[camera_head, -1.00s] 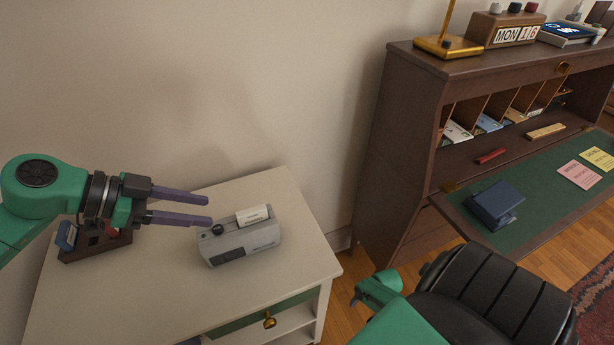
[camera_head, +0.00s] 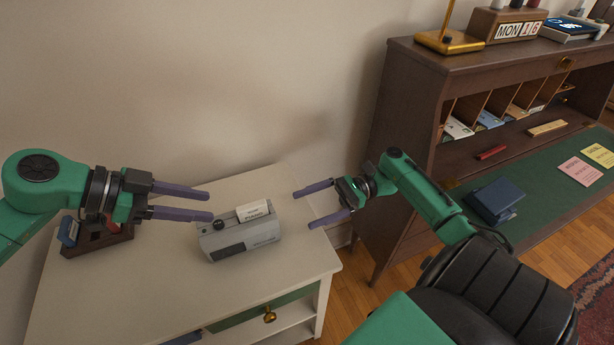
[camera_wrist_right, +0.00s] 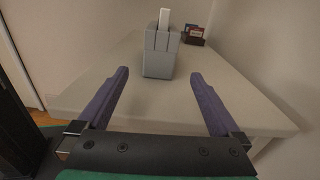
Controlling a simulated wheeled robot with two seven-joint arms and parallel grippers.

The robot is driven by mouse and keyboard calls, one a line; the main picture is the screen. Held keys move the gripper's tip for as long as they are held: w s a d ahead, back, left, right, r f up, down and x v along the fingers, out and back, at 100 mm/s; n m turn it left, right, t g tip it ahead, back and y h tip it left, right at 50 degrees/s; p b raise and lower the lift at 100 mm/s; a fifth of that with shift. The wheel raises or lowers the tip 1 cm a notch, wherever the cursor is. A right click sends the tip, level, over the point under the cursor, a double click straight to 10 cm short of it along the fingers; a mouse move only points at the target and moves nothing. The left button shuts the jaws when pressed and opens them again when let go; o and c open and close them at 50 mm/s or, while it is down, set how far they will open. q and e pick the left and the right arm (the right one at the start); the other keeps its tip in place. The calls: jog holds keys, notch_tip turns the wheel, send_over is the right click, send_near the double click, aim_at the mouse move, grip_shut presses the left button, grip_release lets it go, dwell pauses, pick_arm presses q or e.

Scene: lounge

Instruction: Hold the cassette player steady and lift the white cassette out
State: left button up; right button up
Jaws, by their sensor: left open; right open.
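The grey cassette player (camera_head: 238,239) stands on the white cabinet top, with a dark knob on its top left. The white cassette (camera_head: 253,210) sticks up out of its top. Both also show in the right wrist view, the player (camera_wrist_right: 160,62) ahead of the fingers and the cassette (camera_wrist_right: 164,19) above it. My left gripper (camera_head: 211,204) is open just left of the player, its fingertips close to the player's left end. My right gripper (camera_head: 301,209) is open and empty to the right of the player, apart from it, with its fingers pointing left towards it.
A dark rack (camera_head: 97,240) with cassettes stands at the cabinet's left, behind my left arm. The white cabinet top (camera_head: 150,290) is clear in front of the player. A brown writing desk (camera_head: 400,130) stands to the right, behind my right arm. The wall is behind the cabinet.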

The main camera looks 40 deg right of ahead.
aim_at(251, 229)
jog(key=shift+m, duration=0.3)
jog(key=x, duration=1.4)
jog(key=shift+a+r, duration=0.1)
jog(key=shift+a, duration=0.25)
